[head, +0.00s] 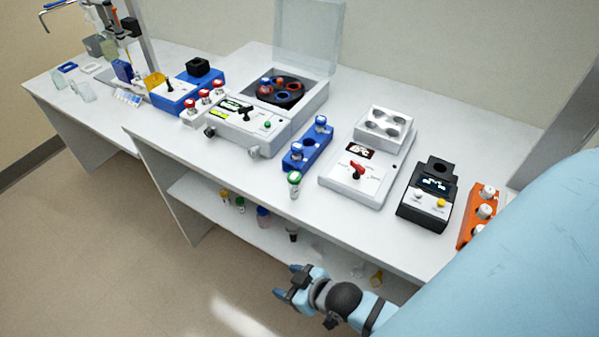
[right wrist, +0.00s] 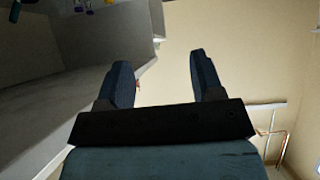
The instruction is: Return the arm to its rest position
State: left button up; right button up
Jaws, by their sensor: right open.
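My right gripper (head: 283,282) hangs in the air in front of the bench, below the level of its top, at the lower middle of the head view. Its two dark fingers stand apart with nothing between them in the right wrist view (right wrist: 163,82). My light blue right arm fills the lower right of the head view. My left gripper is not in either view.
The white bench (head: 230,165) carries an open centrifuge (head: 270,125), a blue vial rack (head: 307,148), a white heater with a red knob (head: 367,170), a black meter (head: 427,195) and an orange rack (head: 481,213). Several small bottles stand on the shelf below. The floor (head: 120,260) at left is clear.

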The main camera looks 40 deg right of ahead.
jog(key=shift+s+d+f+m, duration=0.25)
jog(key=shift+s+d+m, duration=0.05)
jog(key=shift+s, duration=0.35)
jog(key=shift+s+d+f+m, duration=0.25)
jog(key=shift+s+m, duration=0.05)
jog(key=shift+s, duration=0.3)
